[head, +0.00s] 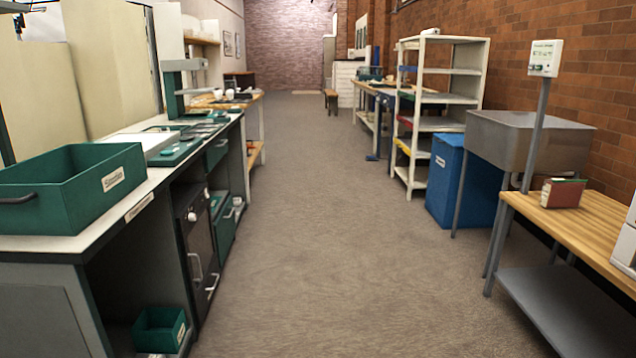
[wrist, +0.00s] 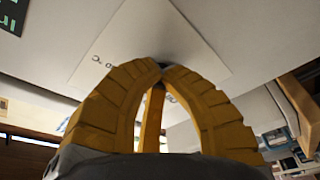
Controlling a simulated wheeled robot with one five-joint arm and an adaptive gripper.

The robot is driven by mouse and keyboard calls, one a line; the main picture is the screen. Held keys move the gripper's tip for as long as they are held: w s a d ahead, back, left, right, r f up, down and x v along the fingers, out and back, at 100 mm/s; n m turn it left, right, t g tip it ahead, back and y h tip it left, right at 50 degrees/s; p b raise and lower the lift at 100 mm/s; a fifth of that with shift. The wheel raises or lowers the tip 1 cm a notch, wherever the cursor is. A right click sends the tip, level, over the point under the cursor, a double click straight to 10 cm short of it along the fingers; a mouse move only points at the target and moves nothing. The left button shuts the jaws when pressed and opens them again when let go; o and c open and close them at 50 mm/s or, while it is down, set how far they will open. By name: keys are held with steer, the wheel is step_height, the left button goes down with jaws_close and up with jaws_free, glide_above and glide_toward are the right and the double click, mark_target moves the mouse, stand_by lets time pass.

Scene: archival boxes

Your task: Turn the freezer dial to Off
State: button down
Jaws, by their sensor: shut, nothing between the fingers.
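In the wrist view my gripper (wrist: 160,70) has yellow ribbed fingers that meet at their tips, with nothing between them. The tips are in front of a pale square plate (wrist: 150,32) on a light panel. A small dark round part (wrist: 164,61) shows just behind the fingertips; it may be the dial, but it is mostly hidden. Its setting cannot be read, and I cannot tell whether the fingers touch it. My gripper does not show in the head view, and no freezer is clearly identifiable there.
The head view shows a clear floor aisle (head: 290,230). On the left, a bench holds a green tray (head: 70,190), with a dark knobbed appliance (head: 199,245) below. On the right are a shelf rack (head: 440,100), blue bin (head: 447,180), sink (head: 530,140) and wooden bench (head: 590,232).

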steer(key=shift+s+r, duration=0.35)
stand_by(0.3)
steer(key=shift+s+r, duration=0.2)
steer(key=shift+r, duration=0.2)
steer(key=shift+w+r, duration=0.1)
steer(key=shift+w, duration=0.05)
stand_by(0.4)
steer(key=shift+s, duration=0.2)
steer(key=c, duration=1.9)
jaws_free()
steer(key=shift+s+a+f, duration=0.1)
steer(key=shift+a+f, duration=0.2)
jaws_close()
steer(key=a+f, duration=0.2)
steer(key=a, duration=0.4)
steer(key=d, duration=0.6)
steer(key=shift+d+r, duration=0.25)
steer(key=shift+d, duration=0.05)
